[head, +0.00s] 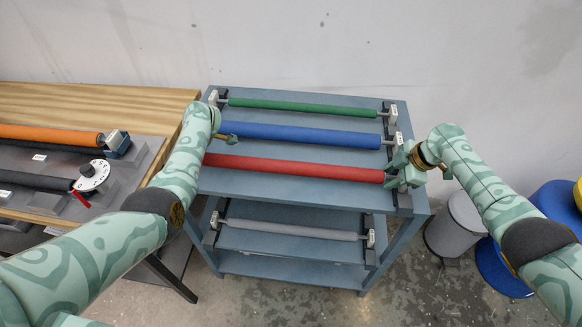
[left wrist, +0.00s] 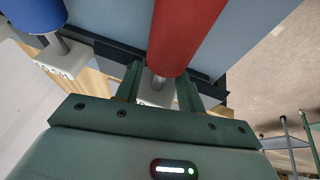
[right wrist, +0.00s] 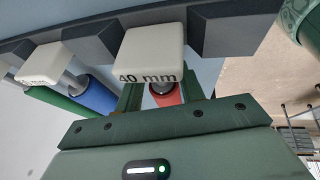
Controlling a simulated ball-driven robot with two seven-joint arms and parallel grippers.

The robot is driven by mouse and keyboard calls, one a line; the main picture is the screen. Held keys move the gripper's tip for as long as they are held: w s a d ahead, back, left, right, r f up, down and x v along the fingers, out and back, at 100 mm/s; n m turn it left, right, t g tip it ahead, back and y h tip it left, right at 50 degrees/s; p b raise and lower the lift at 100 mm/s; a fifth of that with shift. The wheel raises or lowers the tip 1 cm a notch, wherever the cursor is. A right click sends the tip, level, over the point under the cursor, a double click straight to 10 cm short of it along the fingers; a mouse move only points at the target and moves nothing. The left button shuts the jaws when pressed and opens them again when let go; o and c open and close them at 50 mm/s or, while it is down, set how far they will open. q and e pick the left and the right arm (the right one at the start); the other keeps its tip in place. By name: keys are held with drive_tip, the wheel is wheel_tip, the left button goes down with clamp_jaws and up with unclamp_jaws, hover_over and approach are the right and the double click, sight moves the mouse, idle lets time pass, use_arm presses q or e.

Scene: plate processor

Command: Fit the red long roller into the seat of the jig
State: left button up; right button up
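The red long roller (head: 295,168) lies across the front of the blue-grey shelf's top. My right gripper (head: 396,172) is at its right end. In the right wrist view its fingers (right wrist: 161,95) stand apart around the red roller's end, behind a white block marked "40 mm" (right wrist: 150,55). My left gripper is mostly hidden by its arm in the head view.
Blue (head: 300,135) and green (head: 300,107) rollers lie behind the red one. A grey roller (head: 290,229) rests on the lower shelf. The wooden table (head: 110,97) carries an orange roller (head: 50,134), a black roller (head: 35,180) and a white dial (head: 92,176). A grey bin (head: 455,225) stands right.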

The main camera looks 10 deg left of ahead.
use_arm(q)
clamp_jaws()
use_arm(e)
clamp_jaws()
use_arm(q)
drive_tip(key=shift+r, duration=0.1)
use_arm(e)
drive_tip(key=shift+a+r, duration=0.1)
idle(0.8)
